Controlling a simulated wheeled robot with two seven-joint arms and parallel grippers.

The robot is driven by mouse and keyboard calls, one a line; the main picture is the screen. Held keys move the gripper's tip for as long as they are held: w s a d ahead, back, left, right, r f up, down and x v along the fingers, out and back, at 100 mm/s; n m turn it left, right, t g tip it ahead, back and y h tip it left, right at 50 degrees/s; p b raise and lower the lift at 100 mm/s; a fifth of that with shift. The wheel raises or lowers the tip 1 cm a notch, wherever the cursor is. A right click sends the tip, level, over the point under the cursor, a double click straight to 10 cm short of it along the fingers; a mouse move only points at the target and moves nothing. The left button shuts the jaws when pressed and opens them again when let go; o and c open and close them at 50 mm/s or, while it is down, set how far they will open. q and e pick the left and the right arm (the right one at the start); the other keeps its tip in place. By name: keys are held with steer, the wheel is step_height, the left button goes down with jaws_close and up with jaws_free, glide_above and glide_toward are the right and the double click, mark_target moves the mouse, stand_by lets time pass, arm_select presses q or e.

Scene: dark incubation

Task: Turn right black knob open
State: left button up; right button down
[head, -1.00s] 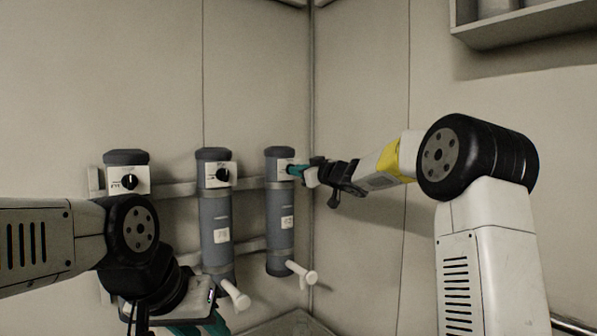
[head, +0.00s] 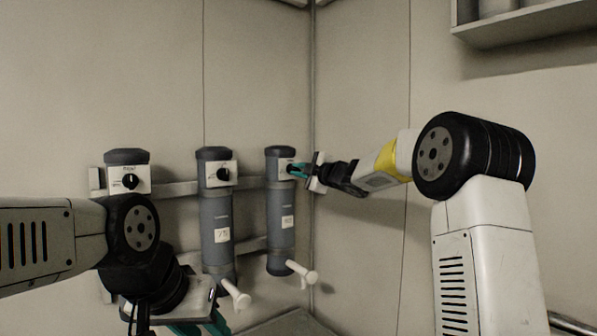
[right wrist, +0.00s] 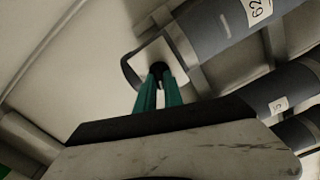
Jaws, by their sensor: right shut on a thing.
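The right black knob (right wrist: 158,70) sits on a white plate (right wrist: 178,47) at the top of the right grey cylinder (head: 281,222). In the head view the knob is mostly hidden by my right gripper (head: 292,170). The right gripper's teal fingers are shut on the knob, and they show around it in the right wrist view (right wrist: 157,80). How far the knob is turned cannot be told. My left gripper (head: 200,328) is low at the left, cut off by the bottom edge, and its opening is not clear.
Two similar grey cylinders, the middle one (head: 214,225) and the left one (head: 127,157), hang on the wall rail (head: 180,189) with black knobs. White handles (head: 301,272) stick out below. A shelf (head: 530,32) is at the upper right. The wall corner is close behind the right gripper.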

steer(key=shift+f+n, duration=0.15)
steer(key=shift+n, duration=1.85)
steer(key=c, duration=1.5)
jaws_free()
steer(key=shift+o, duration=0.2)
steer(key=v, duration=0.7)
steer(key=shift+s+d, duration=0.25)
steer(key=shift+s, duration=0.05)
